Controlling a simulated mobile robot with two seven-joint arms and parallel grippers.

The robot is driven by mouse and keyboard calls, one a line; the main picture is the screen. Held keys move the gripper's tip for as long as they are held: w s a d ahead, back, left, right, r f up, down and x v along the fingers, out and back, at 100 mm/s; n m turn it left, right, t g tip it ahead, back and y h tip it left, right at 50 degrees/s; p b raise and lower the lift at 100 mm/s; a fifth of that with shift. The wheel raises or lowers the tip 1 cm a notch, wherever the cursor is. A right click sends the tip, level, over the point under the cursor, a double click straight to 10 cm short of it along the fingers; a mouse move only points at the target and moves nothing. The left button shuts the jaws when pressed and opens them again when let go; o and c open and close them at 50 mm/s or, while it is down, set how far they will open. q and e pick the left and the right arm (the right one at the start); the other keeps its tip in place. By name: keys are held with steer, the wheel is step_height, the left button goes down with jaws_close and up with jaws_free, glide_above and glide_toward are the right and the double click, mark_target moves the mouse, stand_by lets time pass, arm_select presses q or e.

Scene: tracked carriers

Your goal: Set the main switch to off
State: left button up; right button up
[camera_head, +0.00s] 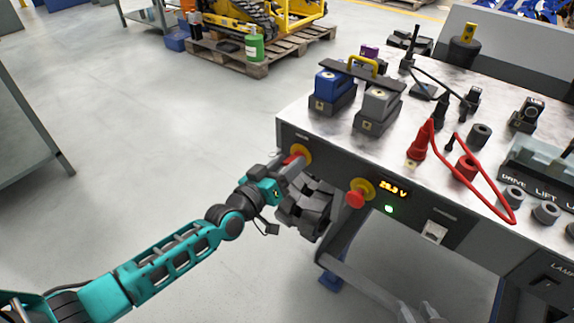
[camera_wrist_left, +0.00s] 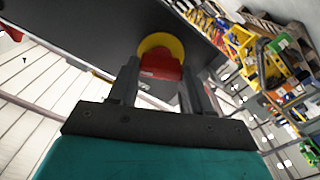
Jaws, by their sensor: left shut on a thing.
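The main switch (camera_head: 303,152), a red handle on a round yellow plate, is on the dark front panel at the bench's left end. My left gripper (camera_head: 293,163) reaches it from the front and is shut on the red handle, partly hiding it. In the left wrist view the red handle (camera_wrist_left: 160,66) sits between the two dark fingers of the left gripper (camera_wrist_left: 158,82), with the yellow plate behind. The handle's exact angle is hard to tell.
A red mushroom button (camera_head: 356,199) on a yellow plate is right of the switch, near a lit display (camera_head: 393,187) and a green lamp (camera_head: 389,209). Blue (camera_head: 333,87) and grey (camera_head: 379,104) blocks and a red cable (camera_head: 490,200) are on the benchtop (camera_head: 300,105). Floor at left is clear.

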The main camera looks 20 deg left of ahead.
arm_select(q)
steer(key=n+b, duration=0.1)
steer(key=n, duration=0.7)
steer(key=n+b, duration=0.1)
steer(key=n, duration=0.3)
steer(key=shift+a+f+n+b, duration=0.15)
steer(key=shift+f+n+b, duration=0.1)
steer(key=shift+n+b, duration=0.15)
stand_by(0.3)
steer(key=o, duration=1.1)
steer(key=shift+c, duration=0.2)
steer(key=p+v, duration=0.1)
steer(key=v, duration=1.2)
steer(key=shift+r, duration=0.1)
